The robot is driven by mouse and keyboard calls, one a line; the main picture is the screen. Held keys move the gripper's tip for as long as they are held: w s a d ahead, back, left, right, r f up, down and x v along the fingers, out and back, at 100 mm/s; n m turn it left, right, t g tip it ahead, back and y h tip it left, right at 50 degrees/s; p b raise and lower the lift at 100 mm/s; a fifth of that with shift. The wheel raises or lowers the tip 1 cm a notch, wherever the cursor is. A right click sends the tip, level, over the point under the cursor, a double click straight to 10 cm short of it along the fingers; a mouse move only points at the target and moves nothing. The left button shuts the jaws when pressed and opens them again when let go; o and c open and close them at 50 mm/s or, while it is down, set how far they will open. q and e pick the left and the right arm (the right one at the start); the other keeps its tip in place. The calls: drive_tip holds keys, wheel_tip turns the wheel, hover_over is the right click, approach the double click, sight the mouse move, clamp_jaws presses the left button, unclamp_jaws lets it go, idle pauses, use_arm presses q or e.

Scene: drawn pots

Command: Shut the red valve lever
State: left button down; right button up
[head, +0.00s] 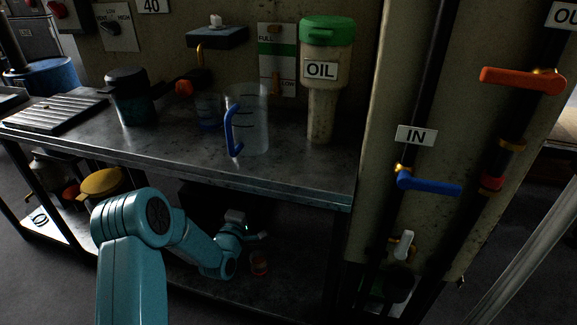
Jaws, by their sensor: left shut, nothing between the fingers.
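The red valve lever (518,79) is at the upper right in the head view. It is orange-red and sits on a brass valve on the dark right-hand pipe. It lies roughly level, across the pipe, and points left from its pivot. My left gripper (260,237) is low in the middle, in front of the bench's lower part. It is shut and empty, far to the left of the lever and below it. My right gripper is not in view.
A blue lever (430,184) sits on the pipe by the IN sign (416,135), with a white-handled tap (404,244) below. The metal bench (180,148) holds a clear jug (252,120) and a green-lidded OIL container (326,75). A grey bar (530,250) slants at the right.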

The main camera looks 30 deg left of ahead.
use_arm(q)
drive_tip(key=shift+d, duration=0.1)
drive_tip(key=w+d+f+m+g+h, duration=0.1)
drive_tip(key=d+f+h, duration=0.3)
drive_tip(key=d, duration=0.7)
drive_tip(key=s+d+f+m+g+h, duration=0.2)
drive_tip(key=s+d+f+m+g, duration=0.25)
drive_tip(key=d+f, duration=0.5)
drive_tip(key=s+d+f+m+g+h, duration=0.1)
drive_tip(key=s+d+f+m+g, duration=0.25)
drive_tip(key=s, duration=0.55)
drive_tip(key=s+d+f+m+g, duration=0.3)
drive_tip(key=s+m+g, duration=0.2)
drive_tip(key=s, duration=0.4)
drive_tip(key=s+d+f+m+g+h, duration=0.1)
drive_tip(key=s+d+f+m+g, duration=0.3)
drive_tip(key=s, duration=0.5)
wheel_tip(320, 180, up, 26)
drive_tip(key=a+p, duration=0.1)
drive_tip(key=p, duration=2.4)
drive_tip(key=shift+w+m+p, duration=0.3)
drive_tip(key=shift+w+p, duration=0.05)
